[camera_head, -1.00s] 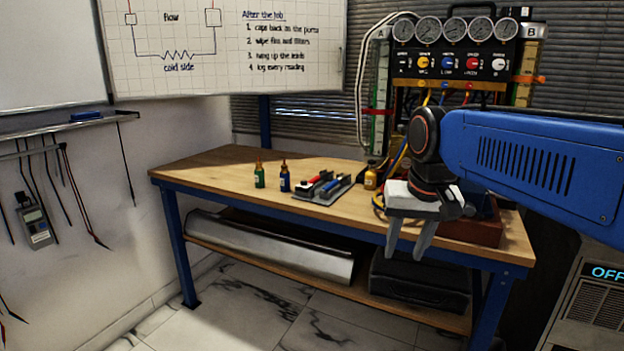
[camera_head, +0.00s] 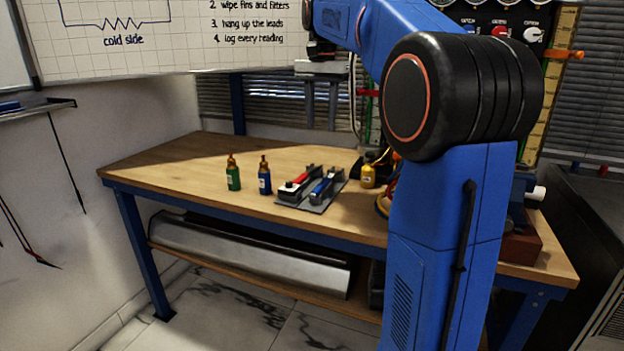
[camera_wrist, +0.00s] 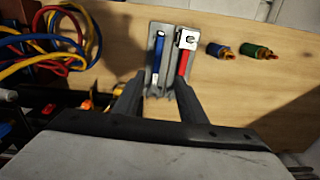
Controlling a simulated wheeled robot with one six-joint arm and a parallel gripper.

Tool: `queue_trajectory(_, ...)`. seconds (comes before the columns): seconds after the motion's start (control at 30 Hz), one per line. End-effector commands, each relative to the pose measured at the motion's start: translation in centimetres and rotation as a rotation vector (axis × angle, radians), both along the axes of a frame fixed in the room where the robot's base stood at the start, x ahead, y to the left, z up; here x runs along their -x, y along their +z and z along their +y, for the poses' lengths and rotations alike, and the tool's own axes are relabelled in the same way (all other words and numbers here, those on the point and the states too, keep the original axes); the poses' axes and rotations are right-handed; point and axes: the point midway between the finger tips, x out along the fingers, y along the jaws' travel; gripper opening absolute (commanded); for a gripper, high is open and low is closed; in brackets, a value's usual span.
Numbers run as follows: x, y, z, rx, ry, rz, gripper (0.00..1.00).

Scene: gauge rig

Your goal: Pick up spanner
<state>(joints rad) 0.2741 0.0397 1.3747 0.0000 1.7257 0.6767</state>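Two hand tools lie side by side on a small grey tray (camera_head: 318,207) on the workbench. One has a red handle (camera_head: 294,187) and the other a blue handle (camera_head: 322,190); I cannot tell for certain which is the spanner. In the wrist view the red-handled tool (camera_wrist: 185,52) has a broad silver head, and the slimmer blue-handled tool (camera_wrist: 158,52) lies left of it. My gripper (camera_head: 322,122) is open and empty, pointing down, well above the bench. In the wrist view its two fingers (camera_wrist: 160,92) frame the tray's near end.
A green bottle (camera_head: 233,175) and a blue bottle (camera_head: 264,177) stand left of the tray on the bench (camera_head: 170,165). Coloured hoses (camera_wrist: 65,40) lie beyond that. The bench's left end is clear. My arm hides much of the right side.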

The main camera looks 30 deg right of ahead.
Motion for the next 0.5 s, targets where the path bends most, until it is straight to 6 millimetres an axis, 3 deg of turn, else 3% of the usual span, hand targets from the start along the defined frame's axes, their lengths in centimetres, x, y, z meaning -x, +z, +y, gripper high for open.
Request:
queue_trajectory(0.17, 0.0, -1.7, -0.1, -0.002, -0.005, 0.005, 0.38)
queue_trajectory(0.5, 0.0, -7.7, -0.1, -0.001, -0.004, 0.003, 0.38)
